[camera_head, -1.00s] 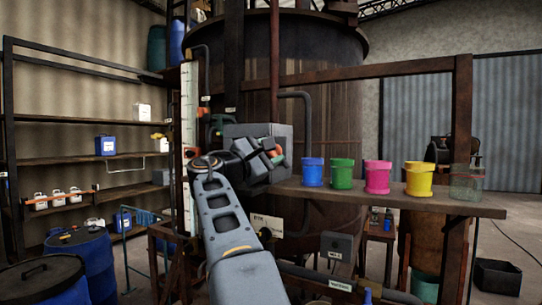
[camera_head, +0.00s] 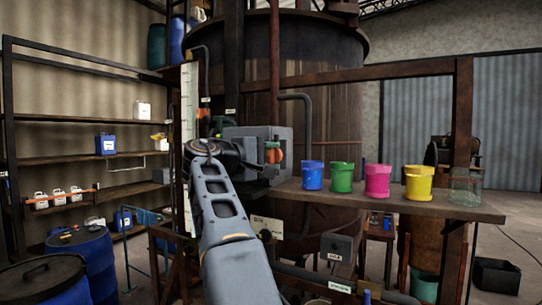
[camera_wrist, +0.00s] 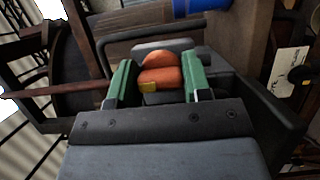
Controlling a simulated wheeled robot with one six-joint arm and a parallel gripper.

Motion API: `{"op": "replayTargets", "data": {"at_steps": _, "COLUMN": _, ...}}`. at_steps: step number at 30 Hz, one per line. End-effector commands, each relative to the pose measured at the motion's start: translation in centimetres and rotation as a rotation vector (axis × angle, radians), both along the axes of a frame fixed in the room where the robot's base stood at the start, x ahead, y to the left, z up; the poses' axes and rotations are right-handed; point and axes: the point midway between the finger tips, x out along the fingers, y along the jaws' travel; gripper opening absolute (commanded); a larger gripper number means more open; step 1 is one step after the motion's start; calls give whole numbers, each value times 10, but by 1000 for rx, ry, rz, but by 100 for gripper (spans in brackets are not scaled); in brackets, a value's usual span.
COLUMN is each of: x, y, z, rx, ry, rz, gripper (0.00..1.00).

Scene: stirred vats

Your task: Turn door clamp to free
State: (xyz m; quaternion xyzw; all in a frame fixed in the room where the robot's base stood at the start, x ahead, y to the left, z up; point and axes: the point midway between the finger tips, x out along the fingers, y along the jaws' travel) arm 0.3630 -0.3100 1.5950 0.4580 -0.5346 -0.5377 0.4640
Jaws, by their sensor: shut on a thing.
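The door clamp appears as a small orange handle (camera_head: 277,155) on the front of a grey box (camera_head: 284,137) fixed by the big vat. In the wrist view the orange clamp (camera_wrist: 159,77) is rounded, with a small yellow mark low on its face. My gripper (camera_wrist: 162,84) has its green-padded fingers on either side of the clamp and is shut on it. In the head view my gripper (camera_head: 270,153) is at the right part of the box. My arm and wrist hide the box's lower left.
A shelf (camera_head: 380,196) right of the box holds a blue pot (camera_head: 312,176), a green pot (camera_head: 342,177), a pink pot (camera_head: 377,181), a yellow pot (camera_head: 418,183) and a clear jar (camera_head: 465,188). The vat (camera_head: 330,110) stands behind. Blue drums (camera_head: 84,262) stand at lower left.

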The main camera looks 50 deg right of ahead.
Motion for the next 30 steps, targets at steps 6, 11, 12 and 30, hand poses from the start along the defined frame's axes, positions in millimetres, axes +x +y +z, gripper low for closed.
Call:
{"op": "replayTargets", "data": {"at_steps": 6, "x": 1, "y": 0, "z": -1, "rx": 8, "ry": -23, "rz": 1, "gripper": 21}}
{"op": "replayTargets", "data": {"at_steps": 11, "x": 1, "y": 0, "z": -1, "rx": 8, "ry": -27, "rz": 1, "gripper": 21}}
{"op": "replayTargets", "data": {"at_steps": 12, "x": 1, "y": 0, "z": -1, "rx": 8, "ry": -27, "rz": 1, "gripper": 21}}
{"op": "replayTargets", "data": {"at_steps": 30, "x": 0, "y": 0, "z": 0, "rx": 6, "ry": -24, "rz": 0, "gripper": 70}}
